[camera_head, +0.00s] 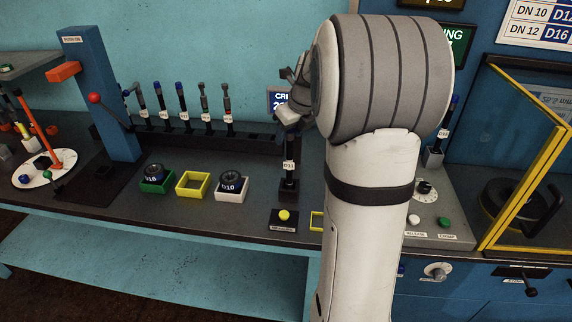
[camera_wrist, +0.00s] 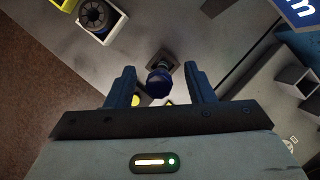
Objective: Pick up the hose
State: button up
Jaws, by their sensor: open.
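A short black hose (camera_head: 289,172) with a white D13 tag stands upright in a small dark holder on the bench. In the wrist view its blue end (camera_wrist: 158,83) lies between the two fingers, with a gap on each side. My gripper (camera_wrist: 159,75) is open and points down over the hose. In the head view my gripper (camera_head: 289,112) is just above the hose's top, partly hidden behind my arm. I cannot tell whether the fingertips are level with the blue end.
Several tagged hoses (camera_head: 183,108) stand in a rack at the back. Green, yellow and white trays (camera_head: 193,194) sit to the left. A yellow button (camera_head: 284,215) is in front of the hose. A yellow-framed guard (camera_head: 538,180) stands at the right.

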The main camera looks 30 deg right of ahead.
aim_at(289, 164)
jog(key=shift+x, duration=1.4)
jog(key=shift+c, duration=0.3)
grip_shut()
